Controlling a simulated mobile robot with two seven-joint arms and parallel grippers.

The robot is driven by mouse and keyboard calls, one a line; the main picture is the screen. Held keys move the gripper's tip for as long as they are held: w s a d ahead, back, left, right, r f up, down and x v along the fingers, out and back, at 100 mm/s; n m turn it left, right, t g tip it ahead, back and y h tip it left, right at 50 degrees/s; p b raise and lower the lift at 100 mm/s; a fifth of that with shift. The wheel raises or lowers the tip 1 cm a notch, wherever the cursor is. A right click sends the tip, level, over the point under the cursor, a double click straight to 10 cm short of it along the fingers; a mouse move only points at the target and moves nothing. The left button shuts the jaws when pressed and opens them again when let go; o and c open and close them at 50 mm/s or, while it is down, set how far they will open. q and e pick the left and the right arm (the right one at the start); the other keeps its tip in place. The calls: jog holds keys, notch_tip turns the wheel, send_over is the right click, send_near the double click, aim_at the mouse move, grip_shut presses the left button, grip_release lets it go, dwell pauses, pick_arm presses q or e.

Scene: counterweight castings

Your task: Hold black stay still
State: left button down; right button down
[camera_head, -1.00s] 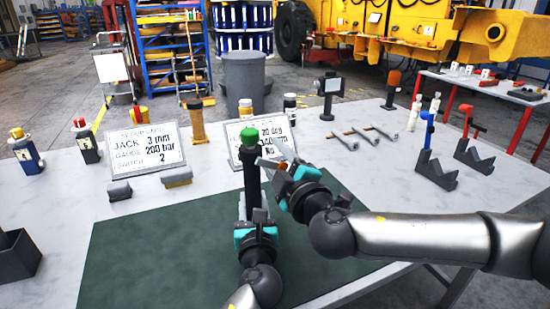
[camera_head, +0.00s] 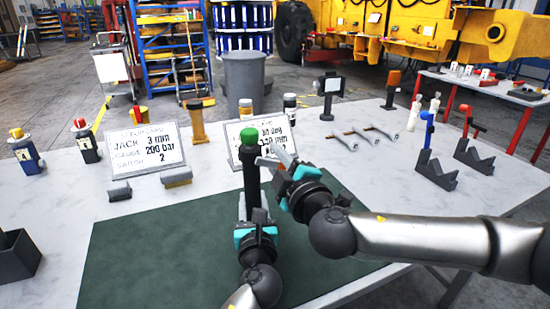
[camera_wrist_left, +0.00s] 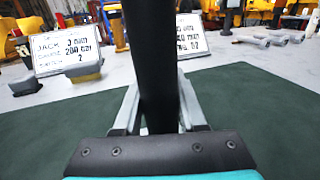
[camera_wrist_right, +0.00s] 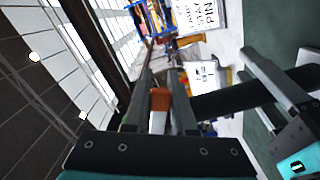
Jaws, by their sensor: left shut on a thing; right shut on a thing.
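The black stay (camera_head: 250,173) stands upright as a dark cylinder with a green top (camera_head: 249,135). My left gripper (camera_head: 251,205) is shut around its lower part. In the left wrist view the stay (camera_wrist_left: 150,60) rises between the two fingers. My right gripper (camera_head: 273,158) is close beside the stay's upper part, to its right. In the right wrist view a small orange-brown and white piece (camera_wrist_right: 159,100) shows between its fingers. I cannot tell exactly what that piece is. The dark stay (camera_wrist_right: 225,100) runs across the right of that view.
A green mat (camera_head: 150,250) covers the table's front middle. Two white boards with writing, the left one (camera_head: 146,147) clear and the other (camera_head: 236,150) partly covered, stand behind. Grey pins (camera_head: 345,141) and black V-shaped stands (camera_head: 435,172) are to the right. A dark bin (camera_head: 18,258) is at left.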

jog(key=shift+a, duration=0.1)
jog(key=shift+d+r+n, duration=0.15)
jog(key=shift+r+n, duration=0.45)
jog(key=shift+n, duration=0.65)
jog(key=shift+d+r+n, duration=0.15)
jog(key=shift+r+n, duration=0.45)
jog(key=shift+n, duration=0.65)
jog(key=c, duration=0.7)
grip_release()
jog(key=v, duration=1.2)
